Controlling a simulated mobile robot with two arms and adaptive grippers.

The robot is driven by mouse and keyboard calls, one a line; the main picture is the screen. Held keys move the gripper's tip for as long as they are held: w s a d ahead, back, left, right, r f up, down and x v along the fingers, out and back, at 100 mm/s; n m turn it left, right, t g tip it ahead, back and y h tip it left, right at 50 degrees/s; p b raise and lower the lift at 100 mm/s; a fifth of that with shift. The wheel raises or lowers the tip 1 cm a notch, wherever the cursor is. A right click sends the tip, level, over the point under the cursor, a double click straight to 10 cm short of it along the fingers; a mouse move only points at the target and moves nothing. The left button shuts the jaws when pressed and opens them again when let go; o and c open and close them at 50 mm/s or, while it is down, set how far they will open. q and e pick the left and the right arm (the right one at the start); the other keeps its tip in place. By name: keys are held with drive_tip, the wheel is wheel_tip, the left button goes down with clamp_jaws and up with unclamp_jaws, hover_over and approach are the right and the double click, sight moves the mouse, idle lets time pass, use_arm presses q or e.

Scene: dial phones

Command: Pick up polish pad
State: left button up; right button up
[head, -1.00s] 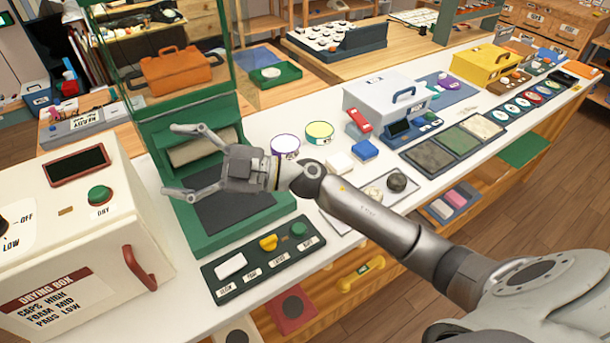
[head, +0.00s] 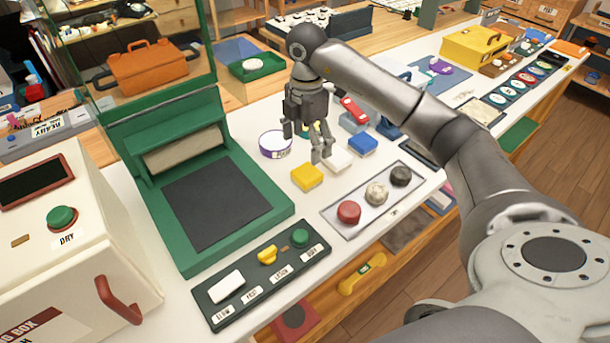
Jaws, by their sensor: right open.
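Three small block pads lie in a diagonal row on the white counter: a yellow pad (head: 307,178), a white pad (head: 341,160) and a blue pad (head: 363,146). I cannot tell which one is the polish pad. My right gripper (head: 306,148) points down, open and empty, with its fingers over the area just behind the yellow and white pads. It partly hides the white pad and the things behind it. My left gripper is not in view.
A tray (head: 335,217) with red, cream and dark round pieces lies in front of the pads. A purple-rimmed tin (head: 275,145) stands left of my gripper. A green press (head: 187,255) and a dark switch panel (head: 236,308) are further left.

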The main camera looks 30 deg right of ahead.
sight(307, 172)
wheel_tip(307, 172, down, 4)
drive_tip(key=shift+s+r, duration=0.1)
drive_tip(key=f, duration=0.1)
drive_tip(key=f+p, duration=0.1)
drive_tip(key=f, duration=0.1)
drive_tip(key=s+f, duration=0.1)
drive_tip(key=shift+a+f, duration=0.2)
drive_tip(key=shift+f, duration=0.15)
drive_tip(key=shift+w+f, duration=0.1)
drive_tip(key=shift+f, duration=0.3)
drive_tip(key=shift+c, duration=0.3)
drive_tip(key=c, duration=1.1)
drive_tip(key=shift+o, duration=0.2)
drive_tip(key=shift+r, duration=0.1)
